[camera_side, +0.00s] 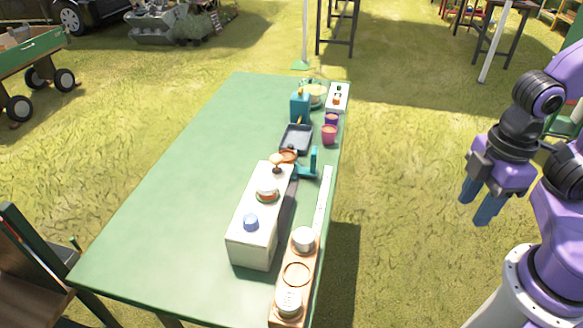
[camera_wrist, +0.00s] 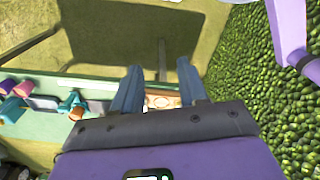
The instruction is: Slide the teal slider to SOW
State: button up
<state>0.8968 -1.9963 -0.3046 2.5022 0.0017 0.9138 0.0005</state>
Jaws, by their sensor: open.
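A teal upright piece (camera_side: 314,162) with a low foot stands near the right edge of the green table. It is the likeliest teal slider, but I cannot be sure at this size. A long white strip (camera_side: 322,205) runs along the edge just in front of it. No SOW lettering is legible. My gripper (camera_side: 478,200) is open and empty, off the table to the right and well apart from the teal piece. In the wrist view my gripper (camera_wrist: 158,66) shows two spread blue fingers with nothing between them.
A cream box (camera_side: 248,240) with several knobs stands left of a wooden holder (camera_side: 274,312) with round cups. Farther back are a dark tray (camera_side: 296,139), pink pot (camera_side: 329,135) and teal container (camera_side: 300,110). The table's left side (camera_side: 165,195) is clear.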

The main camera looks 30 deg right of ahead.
dwell(0.3)
jog(key=w+a+r+m, duration=0.3)
jog(key=w+a+m, duration=0.35)
jog(key=w, duration=0.55)
jog(key=m, duration=1.5)
send_over(315, 149)
notch_tip(315, 149, down, 3)
notch_tip(315, 149, down, 17)
jog(key=shift+a+f, duration=0.1)
jog(key=shift+f, duration=0.05)
grip_shut()
